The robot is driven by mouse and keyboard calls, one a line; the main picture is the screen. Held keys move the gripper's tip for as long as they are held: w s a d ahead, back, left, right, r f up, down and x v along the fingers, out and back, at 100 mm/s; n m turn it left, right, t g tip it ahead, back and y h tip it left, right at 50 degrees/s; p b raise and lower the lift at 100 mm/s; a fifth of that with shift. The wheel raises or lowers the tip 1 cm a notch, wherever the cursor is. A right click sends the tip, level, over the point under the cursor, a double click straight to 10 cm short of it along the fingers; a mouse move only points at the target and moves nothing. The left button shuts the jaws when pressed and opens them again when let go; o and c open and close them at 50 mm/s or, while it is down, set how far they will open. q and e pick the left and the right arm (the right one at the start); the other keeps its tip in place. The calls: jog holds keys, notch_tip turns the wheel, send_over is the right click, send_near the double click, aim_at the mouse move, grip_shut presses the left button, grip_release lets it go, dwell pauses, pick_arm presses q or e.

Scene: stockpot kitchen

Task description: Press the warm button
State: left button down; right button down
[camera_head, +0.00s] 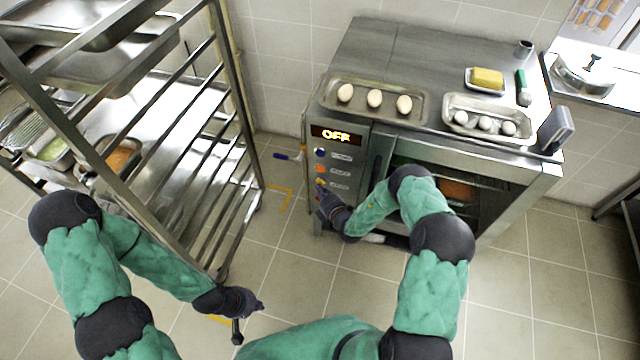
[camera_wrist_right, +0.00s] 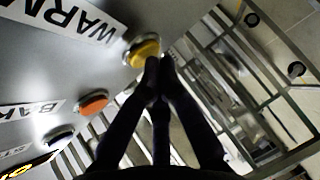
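The oven (camera_head: 352,205) stands at the centre right with its display (camera_head: 336,134) reading OFF. Its panel has a column of buttons. In the right wrist view the yellow button (camera_wrist_right: 143,50) sits beside the label WARM (camera_wrist_right: 85,22). My right gripper (camera_wrist_right: 158,66) is shut and empty, with its fingertips together right by the yellow button's edge; I cannot tell whether they touch it. In the head view this gripper (camera_head: 321,188) is at the lower part of the panel and partly covers it. My left gripper (camera_head: 252,318) is open and empty, low over the floor.
An orange button (camera_wrist_right: 93,102) beside BAKE and a dark blue button (camera_wrist_right: 58,136) are close by. A metal rack (camera_head: 205,150) with trays stands at the left. Eggs on a tray (camera_head: 415,110) and butter (camera_head: 487,79) are on the oven top. Open floor lies in front.

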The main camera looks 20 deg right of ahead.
jog(key=shift+w+d, duration=0.1)
jog(key=shift+w, duration=0.1)
dwell(0.4)
jog(key=shift+s+a+p, duration=0.35)
jog(key=shift+s+a, duration=0.1)
jog(key=shift+s, duration=0.25)
jog(key=s+a, duration=0.1)
jog(key=s+a+p, duration=0.1)
jog(key=s+p, duration=0.1)
jog(key=s, duration=0.1)
jog(key=shift+s+a, duration=0.1)
jog(key=shift+a, duration=0.3)
dwell(0.8)
